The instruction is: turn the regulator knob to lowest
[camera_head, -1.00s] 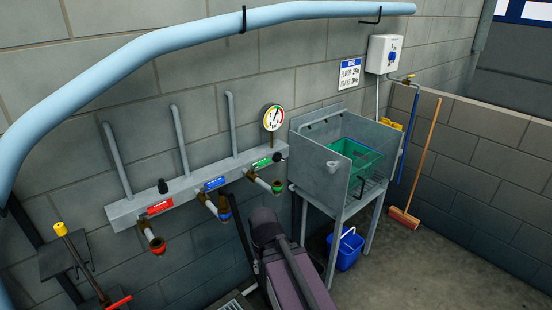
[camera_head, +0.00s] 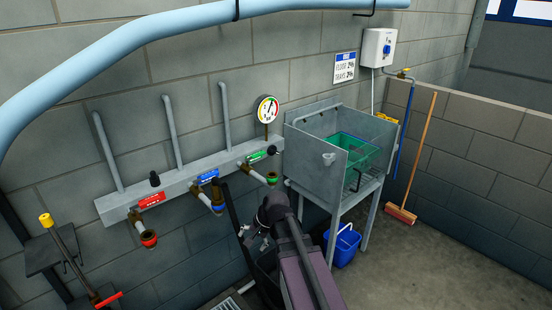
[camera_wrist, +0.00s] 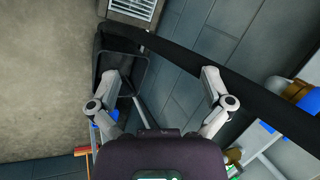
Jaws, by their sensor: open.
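A grey manifold rail (camera_head: 128,203) on the wall bears red, blue and green labelled taps. A small black knob (camera_head: 272,150) sits at its right end, just below a round pressure gauge (camera_head: 267,109). A second black knob (camera_head: 154,179) stands above the red label. I cannot tell for sure which is the regulator knob, or read its setting. My gripper (camera_wrist: 161,82) is open and empty in the wrist view, its two fingers spread wide. A blue-collared fitting (camera_wrist: 308,100) shows at the right of the wrist view.
A dark bar (camera_wrist: 235,85) crosses the wrist view beyond the fingers, with a black bin (camera_wrist: 103,50) at the left. A steel sink (camera_head: 315,170) with a green crate (camera_head: 350,152) stands right of the rail. A blue bucket (camera_head: 343,247) is below it.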

